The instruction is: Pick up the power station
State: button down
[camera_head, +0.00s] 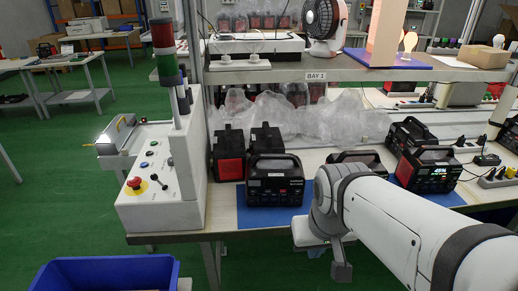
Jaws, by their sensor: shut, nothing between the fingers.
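A black power station (274,187) with a top handle stands upright on a blue mat (226,216) near the bench's front edge. Another power station (428,172) stands on a second blue mat further right. A third one (357,157) shows between them, its lower part hidden behind my arm. My gripper (341,270) hangs in front of the bench edge, right of and below the first power station. It is apart from all of them and appears shut and empty, though its fingers are small and partly hidden.
A white control box (160,190) with a red emergency button and a signal tower stands left of the mat. Black-and-red units (227,160) and clear plastic bags (320,118) are behind. A shelf (300,73) overhangs the bench. A blue bin (105,275) is at front left.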

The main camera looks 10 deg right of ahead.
aim_at(280, 176)
jog(key=k, duration=0.6)
jog(key=u, duration=0.1)
jog(key=i, duration=1.6)
jog(key=z, duration=0.65)
